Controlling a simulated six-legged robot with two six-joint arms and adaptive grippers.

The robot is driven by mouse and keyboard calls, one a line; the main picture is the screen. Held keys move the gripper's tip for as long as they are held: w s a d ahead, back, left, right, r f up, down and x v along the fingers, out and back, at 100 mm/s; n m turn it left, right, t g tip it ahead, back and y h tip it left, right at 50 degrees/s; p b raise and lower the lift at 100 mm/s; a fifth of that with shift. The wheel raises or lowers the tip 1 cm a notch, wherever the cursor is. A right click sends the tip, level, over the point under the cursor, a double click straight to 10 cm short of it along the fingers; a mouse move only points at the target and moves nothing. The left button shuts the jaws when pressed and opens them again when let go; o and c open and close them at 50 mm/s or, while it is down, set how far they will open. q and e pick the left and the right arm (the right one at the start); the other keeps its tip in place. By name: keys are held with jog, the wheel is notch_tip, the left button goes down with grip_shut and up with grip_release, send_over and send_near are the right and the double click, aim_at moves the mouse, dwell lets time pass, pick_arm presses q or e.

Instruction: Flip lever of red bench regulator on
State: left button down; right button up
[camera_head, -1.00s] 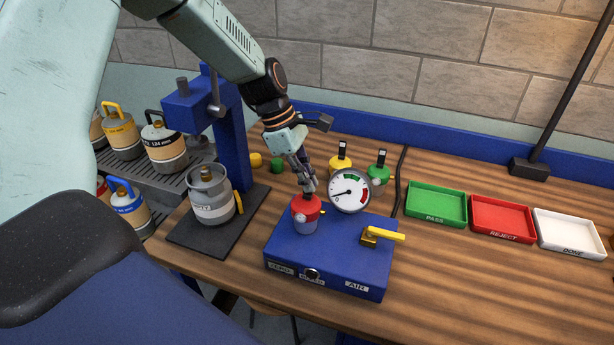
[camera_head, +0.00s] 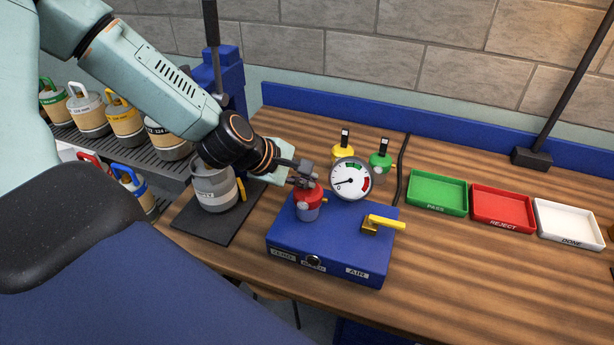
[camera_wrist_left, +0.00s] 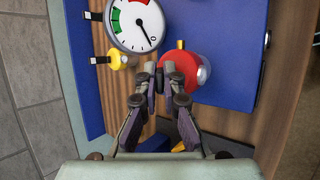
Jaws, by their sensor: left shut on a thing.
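The red bench regulator (camera_head: 309,204) has a red cap over a grey body and stands on the blue test box (camera_head: 290,245) in the head view. Its red cap also shows in the left wrist view (camera_wrist_left: 182,66). My left gripper (camera_head: 303,179) is at the top of the red cap, reaching in from the left with the wrist nearly level. Its fingers are shut at the regulator's lever, which they hide. In the left wrist view the fingertips (camera_wrist_left: 160,80) meet at the cap's edge. My right gripper is not in view.
A round gauge (camera_head: 351,180) stands close behind the regulator. A yellow handle (camera_head: 385,222) is on the box's right. Yellow (camera_head: 342,150) and green (camera_head: 380,161) regulators with upright black levers stand behind. A grey canister (camera_head: 214,190) is at left. Bench between box and trays is clear.

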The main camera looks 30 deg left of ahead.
pick_arm(q)
jog(key=f+t+b, duration=0.1)
jog(key=t+b, duration=0.1)
jog(key=s+f+m+t+b, duration=0.1)
jog(key=t+b, duration=0.1)
jog(key=b, duration=0.1)
jog(key=shift+s+d+f+t, duration=0.15)
jog(key=shift+s+t, duration=0.05)
jog(key=shift+t, duration=0.2)
jog(key=shift+s+f+m+t+b, duration=0.15)
jog(key=shift+m+t+b, duration=0.25)
jog(key=shift+t+b, duration=0.7)
jog(key=c, duration=1.5)
grip_release()
jog(key=shift+p+v, duration=4.45)
jog(key=shift+p, duration=1.05)
